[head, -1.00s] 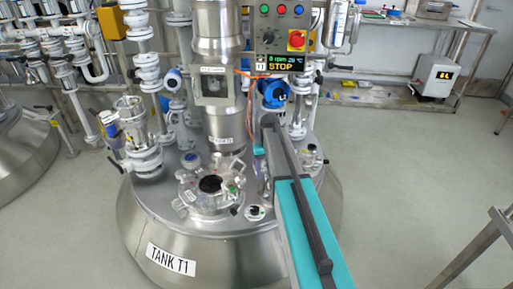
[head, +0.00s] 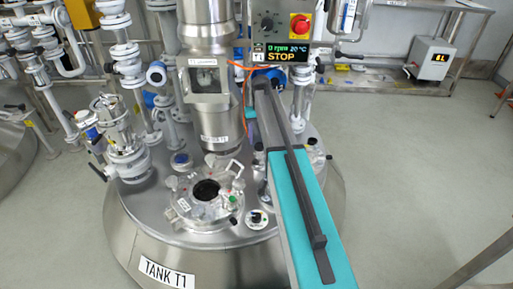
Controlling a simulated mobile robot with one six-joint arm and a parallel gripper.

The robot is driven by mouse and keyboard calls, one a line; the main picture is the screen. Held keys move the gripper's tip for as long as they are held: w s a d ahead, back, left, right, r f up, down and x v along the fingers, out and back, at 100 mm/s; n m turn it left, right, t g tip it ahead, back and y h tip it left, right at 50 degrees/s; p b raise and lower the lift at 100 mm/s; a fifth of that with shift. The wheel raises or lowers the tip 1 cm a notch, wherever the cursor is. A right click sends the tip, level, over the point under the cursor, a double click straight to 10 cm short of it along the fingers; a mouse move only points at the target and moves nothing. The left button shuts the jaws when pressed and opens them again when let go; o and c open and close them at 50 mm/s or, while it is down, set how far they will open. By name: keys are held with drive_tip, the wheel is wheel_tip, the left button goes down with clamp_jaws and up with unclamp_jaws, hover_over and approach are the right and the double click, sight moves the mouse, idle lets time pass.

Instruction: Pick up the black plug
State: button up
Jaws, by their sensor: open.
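In the head view, a small dark piece (head: 257,217) sits on a round pale port on the lid of tank T1 (head: 168,272). It may be the black plug, but it is too small to be sure. To its left is a round fitting with a dark round opening (head: 206,190) and clamps around its rim. My teal and black arm reaches from the lower right up over the tank, just right of the dark piece. The far end of my arm overlaps the blue part behind it. My gripper's fingers do not show, and the arm hides part of the lid.
A steel column (head: 213,75) rises from the lid, with white pipes and valves (head: 128,145) on the left. A control panel (head: 282,35) with a red knob reads STOP. The grey floor at right is open.

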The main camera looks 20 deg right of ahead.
sight(259, 145)
drive_tip(key=shift+a, duration=0.1)
drive_tip(key=shift+f, duration=1.2)
drive_tip(key=shift+f, duration=0.1)
drive_tip(key=shift+w+a+f+b, duration=0.1)
drive_tip(key=shift+f+b, duration=0.65)
drive_tip(key=shift+f, duration=1.75)
drive_tip(key=c, duration=1.2)
drive_tip(key=shift+c, duration=0.2)
